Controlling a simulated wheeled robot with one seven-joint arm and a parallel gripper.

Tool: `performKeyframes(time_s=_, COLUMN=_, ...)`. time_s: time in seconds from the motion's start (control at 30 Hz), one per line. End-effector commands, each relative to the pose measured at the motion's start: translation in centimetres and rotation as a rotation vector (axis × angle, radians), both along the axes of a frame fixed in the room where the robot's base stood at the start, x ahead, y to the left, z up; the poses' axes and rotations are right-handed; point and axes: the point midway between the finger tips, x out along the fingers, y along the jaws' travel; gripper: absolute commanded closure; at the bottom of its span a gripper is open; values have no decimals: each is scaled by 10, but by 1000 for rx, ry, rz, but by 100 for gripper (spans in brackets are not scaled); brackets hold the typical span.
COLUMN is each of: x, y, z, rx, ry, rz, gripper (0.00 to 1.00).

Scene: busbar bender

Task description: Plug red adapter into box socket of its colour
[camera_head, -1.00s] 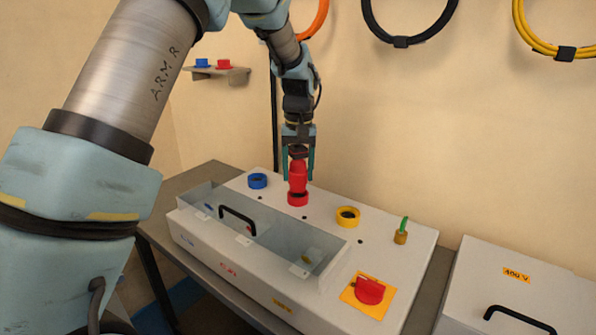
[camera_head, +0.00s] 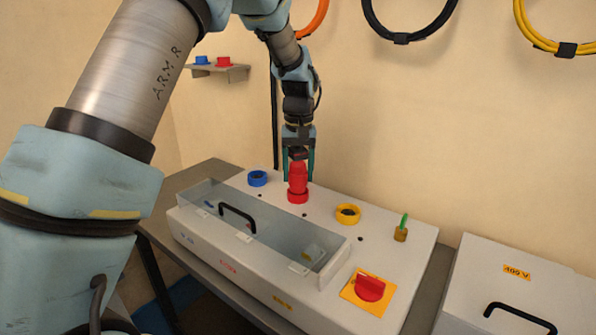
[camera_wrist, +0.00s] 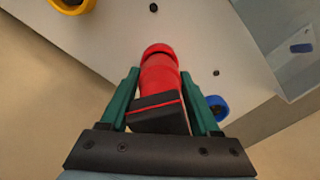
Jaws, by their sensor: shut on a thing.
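The red adapter (camera_head: 298,176) stands upright at the red box socket (camera_head: 298,197), between the blue and yellow sockets. Its lower end meets the socket ring, and I cannot tell how deep it sits. My gripper (camera_head: 298,170) points down from above and is shut on the adapter. In the wrist view the red adapter (camera_wrist: 160,75) lies between the green fingers of my gripper (camera_wrist: 160,95), with its dark block close to the palm. The red socket (camera_wrist: 158,50) shows at its far end.
On the grey box (camera_head: 400,275) are a blue socket (camera_head: 257,179), a yellow socket (camera_head: 348,214), a green-tipped brass post (camera_head: 401,230), a red rotary switch (camera_head: 370,288) and a clear cover with a black handle (camera_head: 237,216). A second box (camera_head: 520,290) stands right.

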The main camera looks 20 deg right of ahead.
Motion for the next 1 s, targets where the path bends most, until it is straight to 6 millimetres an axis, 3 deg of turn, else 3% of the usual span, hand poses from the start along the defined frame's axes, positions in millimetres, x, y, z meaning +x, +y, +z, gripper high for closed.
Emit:
performKeyframes(time_s=0.97, x=0, y=0, z=-23, rx=0, ry=1, rz=0, gripper=100)
performKeyframes(time_s=1.0, x=0, y=0, z=-23, rx=0, ry=1, rz=0, gripper=35)
